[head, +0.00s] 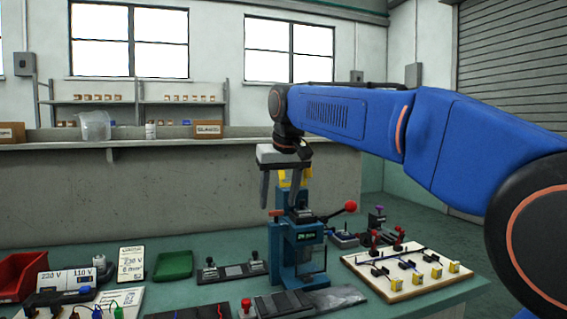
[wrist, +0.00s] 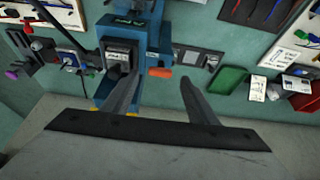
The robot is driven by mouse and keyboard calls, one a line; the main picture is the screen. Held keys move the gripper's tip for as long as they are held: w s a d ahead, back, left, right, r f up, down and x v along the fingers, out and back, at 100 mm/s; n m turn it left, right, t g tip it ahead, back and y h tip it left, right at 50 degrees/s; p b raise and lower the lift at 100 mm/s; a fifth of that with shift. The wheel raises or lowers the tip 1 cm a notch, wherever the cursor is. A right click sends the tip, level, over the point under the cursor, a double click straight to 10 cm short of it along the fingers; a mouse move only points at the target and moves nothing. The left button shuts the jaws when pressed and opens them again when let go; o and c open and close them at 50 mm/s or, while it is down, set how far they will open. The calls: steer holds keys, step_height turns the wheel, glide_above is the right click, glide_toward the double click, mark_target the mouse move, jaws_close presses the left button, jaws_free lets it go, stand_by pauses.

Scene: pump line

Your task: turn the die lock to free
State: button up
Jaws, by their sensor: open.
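A blue bench press (head: 300,238) stands on the green bench, with a small display on its front and a long lever ending in a red ball (head: 350,206). A short orange-red handle (head: 276,212) sticks out from its side; it looks like the die lock, though I see no label. The handle shows clearly in the wrist view (wrist: 160,72), lying roughly level. My gripper (head: 279,204) is open and empty, pointing down above the press. In the wrist view the handle appears between the fingertips (wrist: 158,76); contact is not visible.
A white board with levers and yellow blocks (head: 405,272) lies right of the press. Rails with black knobs (head: 232,271), a green tray (head: 174,265), a red bin (head: 20,272) and meter cards stand to the left. A dark plate (head: 335,298) lies in front.

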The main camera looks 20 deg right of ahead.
steer(key=v, duration=1.5)
steer(key=shift+s+f, duration=0.1)
steer(key=s+d+f, duration=0.2)
steer(key=s+f, duration=0.6)
steer(key=f, duration=0.6)
steer(key=s+d+f, duration=0.2)
steer(key=s+f, duration=0.7)
steer(key=f, duration=0.6)
steer(key=s+d+f, duration=0.2)
steer(key=s+f, duration=0.6)
steer(key=f, duration=0.7)
steer(key=shift+s, duration=0.35)
